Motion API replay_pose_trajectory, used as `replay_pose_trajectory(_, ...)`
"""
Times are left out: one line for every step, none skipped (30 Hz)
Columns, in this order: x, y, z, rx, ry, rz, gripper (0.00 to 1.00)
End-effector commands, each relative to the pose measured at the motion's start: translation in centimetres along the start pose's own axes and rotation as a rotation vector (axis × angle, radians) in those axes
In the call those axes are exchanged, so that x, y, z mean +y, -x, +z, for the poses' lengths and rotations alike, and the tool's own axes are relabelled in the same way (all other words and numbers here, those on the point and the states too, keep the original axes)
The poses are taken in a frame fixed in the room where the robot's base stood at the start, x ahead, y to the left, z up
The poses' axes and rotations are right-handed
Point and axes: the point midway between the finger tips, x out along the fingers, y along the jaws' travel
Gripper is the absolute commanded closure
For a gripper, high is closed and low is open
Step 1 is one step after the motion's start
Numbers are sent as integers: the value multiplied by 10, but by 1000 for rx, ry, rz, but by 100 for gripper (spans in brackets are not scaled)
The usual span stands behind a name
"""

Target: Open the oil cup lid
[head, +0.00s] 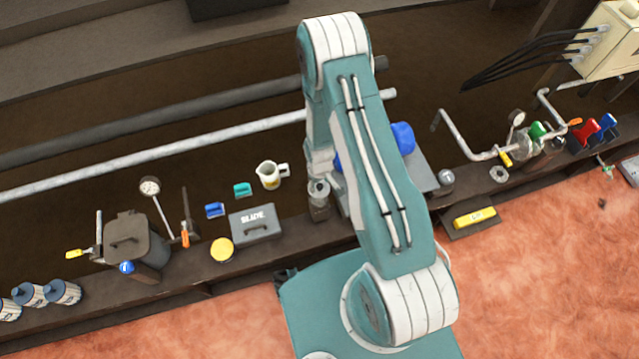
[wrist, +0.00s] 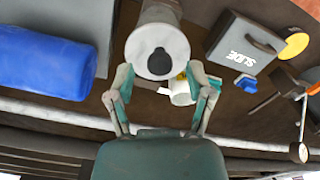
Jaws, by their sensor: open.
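What seems to be the oil cup is a pale cylinder in the wrist view (wrist: 138,51), with a round light top carrying a dark patch (wrist: 159,62). I cannot tell whether this top is the lid or how it is hinged. In the head view, a small grey cup (head: 319,194) stands upright on the bench, just below the end of my arm. My gripper (wrist: 160,76) is open and empty, its two fingers apart near the left and right sides of the round top. Whether either finger touches it is unclear.
A white jug (head: 269,174) stands left of the cup, close to one finger in the wrist view (wrist: 181,95). A grey SLIDE box (head: 254,224), a yellow disc (head: 222,250) and a blue cylinder (wrist: 42,62) are nearby. A pipe (head: 200,141) runs behind the bench.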

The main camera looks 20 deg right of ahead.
Motion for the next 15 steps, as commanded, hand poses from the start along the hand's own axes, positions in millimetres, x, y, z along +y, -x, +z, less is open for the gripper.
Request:
replay_pose_trajectory(0,-4,0,-1,0,0,33)
replay_pose_trajectory(0,-6,0,0,0,0,33)
replay_pose_trajectory(0,-8,0,1,0,0,33)
replay_pose_trajectory(0,-9,0,1,0,0,33)
replay_pose_trajectory(0,-9,0,1,0,0,33)
replay_pose_trajectory(0,-10,0,1,0,1,33)
replay_pose_trajectory(0,-10,0,1,0,1,33)
replay_pose_trajectory(0,-10,0,1,0,1,33)
replay_pose_trajectory(0,-10,0,1,0,1,33)
replay_pose_trajectory(0,-10,0,1,0,1,33)
replay_pose_trajectory(0,-10,0,1,0,1,33)
replay_pose_trajectory(0,-10,0,1,0,1,33)
replay_pose_trajectory(0,-10,0,1,0,0,46)
replay_pose_trajectory(0,-10,0,1,0,0,59)
replay_pose_trajectory(0,-9,0,1,0,0,77)
